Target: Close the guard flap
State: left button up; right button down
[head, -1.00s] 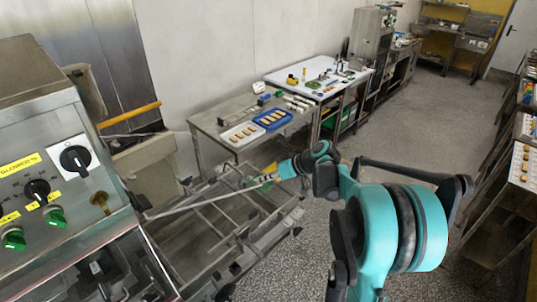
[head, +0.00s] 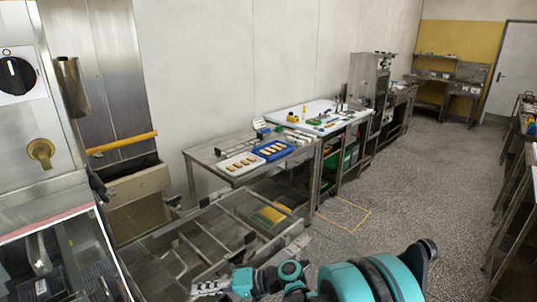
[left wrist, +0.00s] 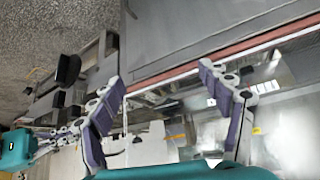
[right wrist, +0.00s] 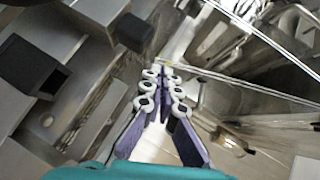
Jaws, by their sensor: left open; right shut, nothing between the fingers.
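A clear panel (head: 60,262) with a reddish strip along its upper edge covers the machine front at the lower left of the head view; it looks like the guard flap, but its angle is hard to tell. The red strip (left wrist: 225,52) also crosses the left wrist view, beyond my left gripper (left wrist: 162,78), which is open and empty. My right gripper (head: 197,289) is shut and empty, over the frame right of the panel. In the right wrist view, its closed fingertips (right wrist: 160,68) are near thin clear edges (right wrist: 245,85); contact cannot be told.
The machine has a black knob (head: 17,76) and a brass fitting (head: 41,152). An open metal frame (head: 180,243) lies right of it. A steel table with a white tray (head: 241,164) and blue tray (head: 273,150) stands beyond. The floor (head: 400,180) at right is clear.

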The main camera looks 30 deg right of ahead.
jog(key=s+a, duration=0.1)
jog(key=a, duration=0.1)
jog(key=a+f+b, duration=0.1)
jog(key=a, duration=0.1)
jog(key=s+a+f, duration=0.1)
jog(key=a, duration=0.2)
jog(key=shift+s+a+b, duration=0.1)
jog(key=shift+s+b, duration=0.25)
jog(key=shift+b, duration=0.05)
jog(key=shift+r, duration=0.1)
